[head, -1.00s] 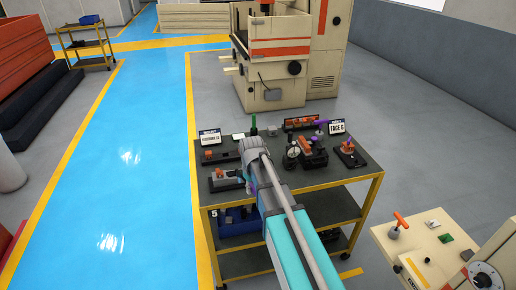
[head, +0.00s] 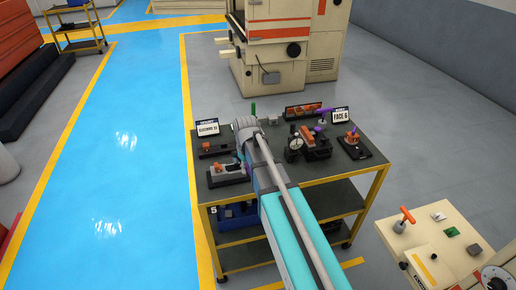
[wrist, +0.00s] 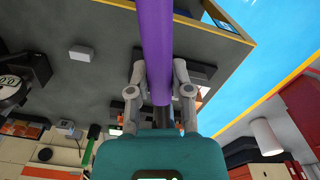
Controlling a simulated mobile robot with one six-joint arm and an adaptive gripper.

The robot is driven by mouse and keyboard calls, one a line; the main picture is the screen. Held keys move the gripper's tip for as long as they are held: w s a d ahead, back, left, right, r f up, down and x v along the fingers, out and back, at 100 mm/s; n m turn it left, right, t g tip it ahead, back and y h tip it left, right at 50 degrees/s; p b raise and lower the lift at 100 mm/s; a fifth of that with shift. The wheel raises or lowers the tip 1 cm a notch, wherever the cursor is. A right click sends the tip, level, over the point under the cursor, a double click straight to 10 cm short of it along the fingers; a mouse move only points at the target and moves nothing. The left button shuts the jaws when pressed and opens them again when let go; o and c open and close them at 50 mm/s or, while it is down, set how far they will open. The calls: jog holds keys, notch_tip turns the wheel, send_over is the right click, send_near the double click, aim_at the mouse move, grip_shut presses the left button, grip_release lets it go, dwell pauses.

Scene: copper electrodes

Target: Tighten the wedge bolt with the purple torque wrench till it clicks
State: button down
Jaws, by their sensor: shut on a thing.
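The purple torque wrench (wrist: 157,45) stands out in the wrist view, its handle running from the top edge down between my fingers. My gripper (wrist: 159,88) is shut on the handle, one finger on each side. A dark shaft shows below the purple part. In the head view my arm covers the gripper, and only a hint of purple shows beside it. A grey and dark fixture (head: 228,172) with an orange part sits on the cart top just left of my arm. I cannot make out the wedge bolt or whether the wrench touches it.
The dark cart top (head: 335,172) has yellow edges. It bears a round dial gauge (head: 295,145), an orange-topped holder (head: 352,140), a rack (head: 308,110) at the back and two signs. A beige machine (head: 270,60) stands behind. Another beige unit (head: 430,240) is at lower right.

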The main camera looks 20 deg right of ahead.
jog(key=shift+w+d, duration=0.1)
jog(key=shift+d, duration=0.05)
jog(key=w+d+r+n+p, duration=0.1)
jog(key=w+d+n, duration=0.4)
jog(key=w+n, duration=0.2)
jog(key=shift+w+r+n, duration=0.15)
jog(key=shift+w+n, duration=0.15)
jog(key=shift+n, duration=0.4)
jog(key=shift+d+f, duration=0.1)
jog(key=shift+f, duration=0.1)
jog(key=shift+f+b, duration=2.45)
jog(key=shift+b, duration=0.1)
jog(key=shift+s+f+b, duration=0.1)
jog(key=shift+f+b, duration=1.15)
jog(key=shift+f, duration=0.05)
